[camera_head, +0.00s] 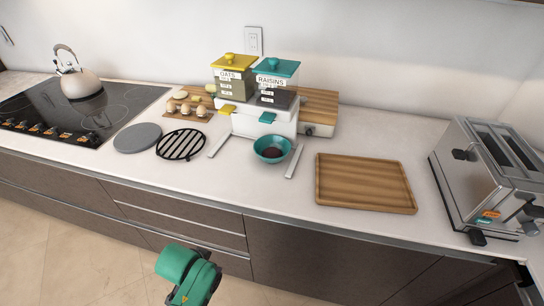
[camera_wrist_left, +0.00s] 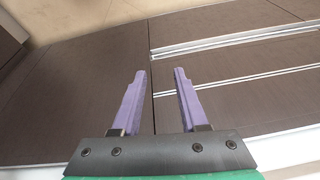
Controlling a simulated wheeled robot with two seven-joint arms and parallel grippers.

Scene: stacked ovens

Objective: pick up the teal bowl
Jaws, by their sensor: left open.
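The teal bowl (camera_head: 265,143) stands upright on the white counter (camera_head: 240,184), in front of the raisins dispenser (camera_head: 277,84) with the teal lid. A small dark patch shows inside the bowl. A green part of my left arm shows low in the head view, in front of the cabinets and below the counter edge; its fingers cannot be made out there. In the left wrist view my left gripper (camera_wrist_left: 159,75) is open, its two purple fingers apart with nothing between them. Dark drawer fronts (camera_wrist_left: 240,65) lie beyond it. The bowl is not in that view. My right gripper is in neither view.
Thin metal strips (camera_head: 294,161) lie close on both sides of the bowl. A wooden tray (camera_head: 365,184) lies to the right, then a toaster (camera_head: 490,180). A black trivet (camera_head: 181,145), grey disc (camera_head: 138,137) and stovetop (camera_head: 75,108) are left. The counter front before the bowl is clear.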

